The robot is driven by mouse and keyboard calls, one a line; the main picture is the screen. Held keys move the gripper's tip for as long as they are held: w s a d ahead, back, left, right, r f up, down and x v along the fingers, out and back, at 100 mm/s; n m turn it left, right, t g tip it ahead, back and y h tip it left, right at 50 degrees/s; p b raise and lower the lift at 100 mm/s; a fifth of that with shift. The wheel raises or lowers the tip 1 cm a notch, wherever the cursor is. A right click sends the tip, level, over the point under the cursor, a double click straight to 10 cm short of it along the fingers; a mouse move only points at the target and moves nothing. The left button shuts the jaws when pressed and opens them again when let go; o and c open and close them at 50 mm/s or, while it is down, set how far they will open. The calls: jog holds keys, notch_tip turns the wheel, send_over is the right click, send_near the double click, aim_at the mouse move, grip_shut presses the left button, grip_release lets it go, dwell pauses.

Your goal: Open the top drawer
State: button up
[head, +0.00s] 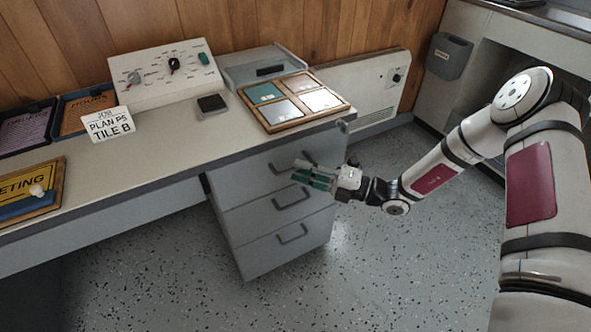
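A grey drawer unit with three drawers stands under the right end of the desk. The top drawer (248,178) is the uppermost one and looks shut, its front flush with those below. Its bar handle (279,169) is partly hidden by my gripper. My gripper (303,173) is in front of the right half of the top drawer, its fingers pointing left toward the handle. The fingers look spread apart, with greenish pads. I see nothing held between them. Whether they touch the handle I cannot tell.
The middle drawer handle (291,198) and bottom drawer handle (292,234) are below. On the desk (165,150) are a wooden sample tray (249,108), a grey tray (233,72), a control box (150,91) and a sign (107,123). Speckled floor (392,262) is clear in front.

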jog(key=shift+x, duration=1.2)
grip_shut()
jog(key=shift+s+d, duration=0.1)
jog(key=s+d+p, duration=0.4)
jog(key=s+d, duration=0.5)
jog(key=s, duration=0.4)
jog(key=s+d+p, duration=0.4)
jog(key=s+d, duration=0.4)
jog(key=s, duration=0.5)
jog(key=shift+d+p, duration=0.35)
jog(key=shift+p, duration=0.05)
grip_release()
